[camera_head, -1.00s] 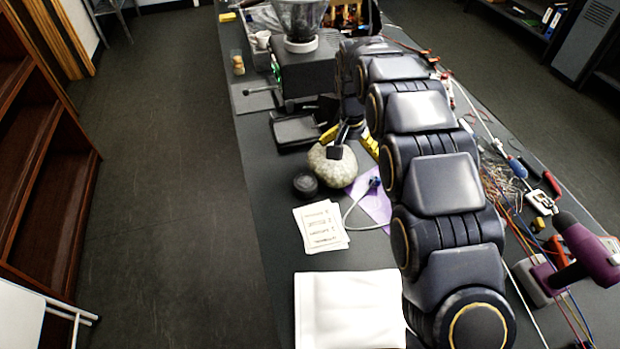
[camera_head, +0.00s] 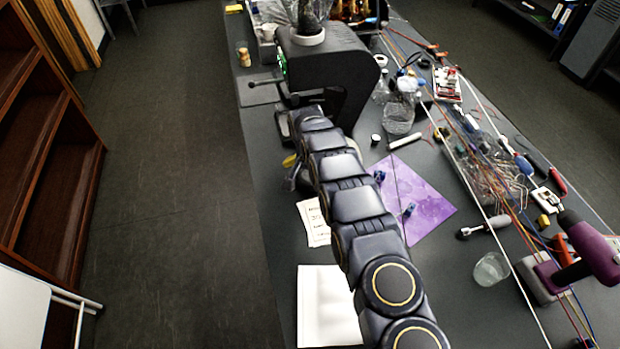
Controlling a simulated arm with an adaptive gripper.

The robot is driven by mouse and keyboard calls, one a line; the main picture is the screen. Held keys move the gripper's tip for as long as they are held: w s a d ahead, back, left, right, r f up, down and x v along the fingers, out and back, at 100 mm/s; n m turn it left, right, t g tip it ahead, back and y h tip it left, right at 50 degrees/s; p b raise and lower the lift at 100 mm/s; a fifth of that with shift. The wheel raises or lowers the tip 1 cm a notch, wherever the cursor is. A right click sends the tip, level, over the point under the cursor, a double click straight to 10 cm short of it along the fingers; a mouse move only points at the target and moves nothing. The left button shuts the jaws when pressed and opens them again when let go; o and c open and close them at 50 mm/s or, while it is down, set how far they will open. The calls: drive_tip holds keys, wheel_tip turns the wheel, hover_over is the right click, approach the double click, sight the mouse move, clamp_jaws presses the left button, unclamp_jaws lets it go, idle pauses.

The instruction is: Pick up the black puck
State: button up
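I cannot make out the black puck in the head view now. My arm (camera_head: 345,195) lies over the part of the bench where a dark round thing stood beside a speckled stone. A small yellow piece (camera_head: 289,161) and a greyish shape (camera_head: 299,180) show at the left edge of my arm. I cannot tell whether either belongs to my gripper. The fingers are hidden behind the arm, so their opening and any hold do not show.
The black grinder (camera_head: 330,70) stands just beyond my arm. A purple sheet (camera_head: 425,205), a glass jar (camera_head: 398,115), wires and a purple drill (camera_head: 595,250) lie to the right.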

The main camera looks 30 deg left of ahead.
wheel_tip(320, 180, down, 2)
drive_tip(key=shift+w+f, duration=0.1)
drive_tip(key=shift+w, duration=0.05)
drive_tip(key=c, duration=1.1)
drive_tip(key=shift+r, duration=0.2)
